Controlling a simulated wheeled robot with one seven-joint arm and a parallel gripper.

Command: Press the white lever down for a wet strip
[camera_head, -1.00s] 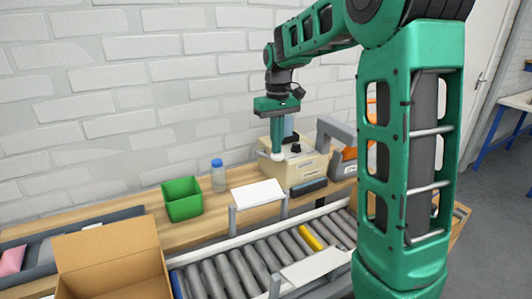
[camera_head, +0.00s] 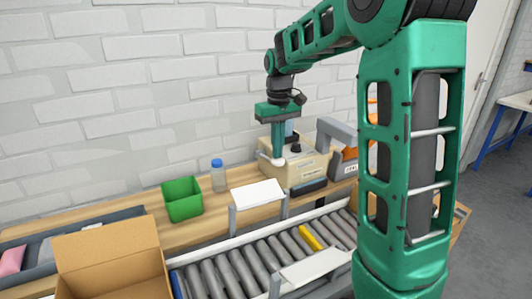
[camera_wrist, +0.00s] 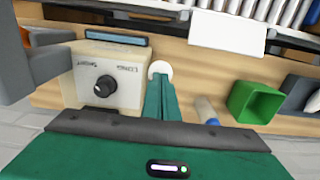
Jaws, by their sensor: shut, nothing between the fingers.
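A beige box-shaped machine (camera_head: 308,172) stands on the wooden bench against the wall, with a black knob and a dark slot bar at its front. The white round end of the lever (camera_head: 277,161) is at its left side. My gripper (camera_head: 278,152) points down with its closed fingers at this white end, seemingly touching it from above. In the wrist view, the white end (camera_wrist: 160,68) shows just beyond the fingertips (camera_wrist: 159,84), beside the machine (camera_wrist: 118,72). The fingers hide part of the lever, and its arm cannot be made out. No strip is clearly visible.
A clear bottle with a blue cap (camera_head: 218,176) and a green bin (camera_head: 182,199) stand left on the bench. A roller conveyor (camera_head: 240,268) and an open cardboard box (camera_head: 110,260) are nearer. A grey-and-orange device (camera_head: 338,132) stands right.

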